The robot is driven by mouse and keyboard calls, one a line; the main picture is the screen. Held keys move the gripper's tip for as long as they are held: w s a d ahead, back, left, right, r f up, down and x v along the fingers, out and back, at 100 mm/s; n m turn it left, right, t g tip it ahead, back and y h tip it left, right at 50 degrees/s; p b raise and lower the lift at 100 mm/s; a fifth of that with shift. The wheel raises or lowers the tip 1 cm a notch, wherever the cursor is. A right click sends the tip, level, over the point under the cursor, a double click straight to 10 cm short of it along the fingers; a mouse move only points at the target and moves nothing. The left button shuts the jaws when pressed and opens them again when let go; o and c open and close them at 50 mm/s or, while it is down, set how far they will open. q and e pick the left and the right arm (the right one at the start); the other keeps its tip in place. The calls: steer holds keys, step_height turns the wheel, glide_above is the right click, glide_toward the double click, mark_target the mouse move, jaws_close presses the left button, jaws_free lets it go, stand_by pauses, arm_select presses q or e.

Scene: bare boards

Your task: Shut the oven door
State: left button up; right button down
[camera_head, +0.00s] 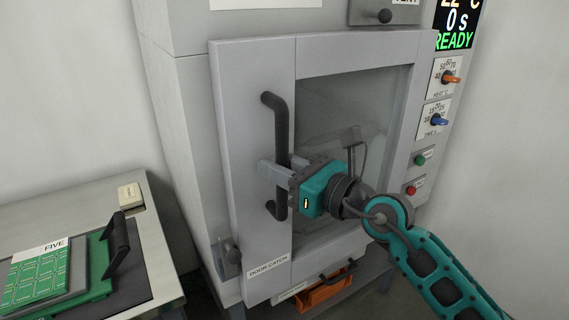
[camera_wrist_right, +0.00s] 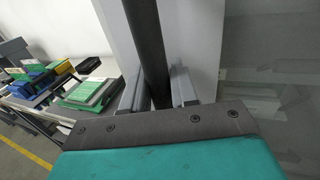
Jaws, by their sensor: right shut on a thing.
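The oven door (camera_head: 310,52) is a light grey panel with a dark window (camera_head: 340,100), standing at or close to the oven's front. I cannot tell whether a small gap is left at its edge. Its black vertical bar handle (camera_head: 275,115) is on the left side. My right gripper (camera_head: 276,172), with teal body, is shut on the lower part of the handle. In the right wrist view the handle (camera_wrist_right: 148,40) passes between the two grey fingers. The door catch (camera_head: 232,251) is at the lower left, by its label. My left gripper is not in view.
A bench (camera_head: 150,235) at the left holds green boards (camera_head: 40,275) and a black-handled fixture (camera_head: 117,240). The control panel (camera_head: 435,130) with knobs and a READY display is right of the door. An orange bin (camera_head: 325,292) sits under the oven.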

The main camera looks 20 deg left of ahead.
steer(key=shift+w+d+r, duration=0.1)
steer(key=shift+w+r, duration=0.05)
steer(key=c, duration=1)
jaws_free()
steer(key=v, duration=1.2)
steer(key=shift+s+d+b, duration=0.3)
